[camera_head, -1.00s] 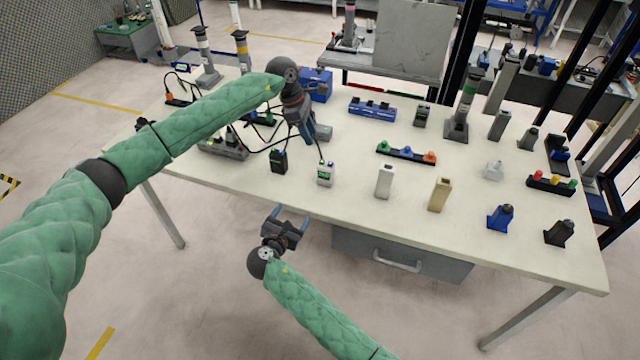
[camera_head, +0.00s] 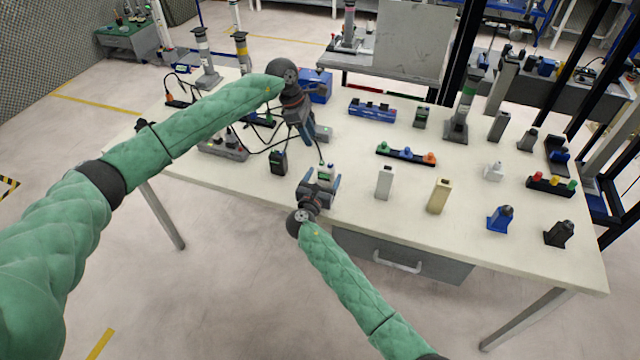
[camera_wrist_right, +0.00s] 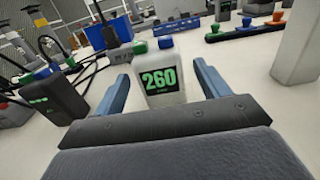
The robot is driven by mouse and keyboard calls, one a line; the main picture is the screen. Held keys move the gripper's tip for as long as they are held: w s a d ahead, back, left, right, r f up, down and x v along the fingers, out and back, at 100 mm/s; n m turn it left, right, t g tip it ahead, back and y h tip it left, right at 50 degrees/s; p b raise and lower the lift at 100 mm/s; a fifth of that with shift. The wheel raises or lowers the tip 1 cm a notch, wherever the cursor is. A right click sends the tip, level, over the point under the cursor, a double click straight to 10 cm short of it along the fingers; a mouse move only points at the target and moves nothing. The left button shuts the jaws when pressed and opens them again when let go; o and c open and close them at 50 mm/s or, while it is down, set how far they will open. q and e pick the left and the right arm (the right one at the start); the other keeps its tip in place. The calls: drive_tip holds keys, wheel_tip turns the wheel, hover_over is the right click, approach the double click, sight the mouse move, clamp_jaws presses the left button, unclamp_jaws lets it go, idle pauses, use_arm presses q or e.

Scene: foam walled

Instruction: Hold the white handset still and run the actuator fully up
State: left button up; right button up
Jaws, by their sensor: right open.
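The white handset (camera_head: 326,173) stands upright near the table's front edge. In the right wrist view the handset (camera_wrist_right: 161,85) shows a dark display reading 260 in green, with one green and one blue button on top. My right gripper (camera_head: 321,178) is open, its fingers on either side of the handset with gaps visible; it also shows in the right wrist view (camera_wrist_right: 165,85). My left gripper (camera_head: 310,138) points down over the table behind the handset; its fingertips are not clear. I cannot tell which column the handset's cable reaches.
A black handset (camera_head: 279,162) stands to the left with cables near it. A white block (camera_head: 384,182) and a beige block (camera_head: 439,196) stand to the right. A black bar with coloured buttons (camera_head: 406,153) lies behind them. Columns (camera_head: 464,105) stand at the back.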

sight(328, 168)
drive_tip(key=shift+x, duration=2.3)
drive_tip(key=shift+c, duration=0.4)
drive_tip(key=c, duration=1.1)
use_arm(q)
clamp_jaws()
use_arm(e)
drive_tip(key=shift+o, duration=0.2)
use_arm(q)
drive_tip(key=shift+f, duration=0.1)
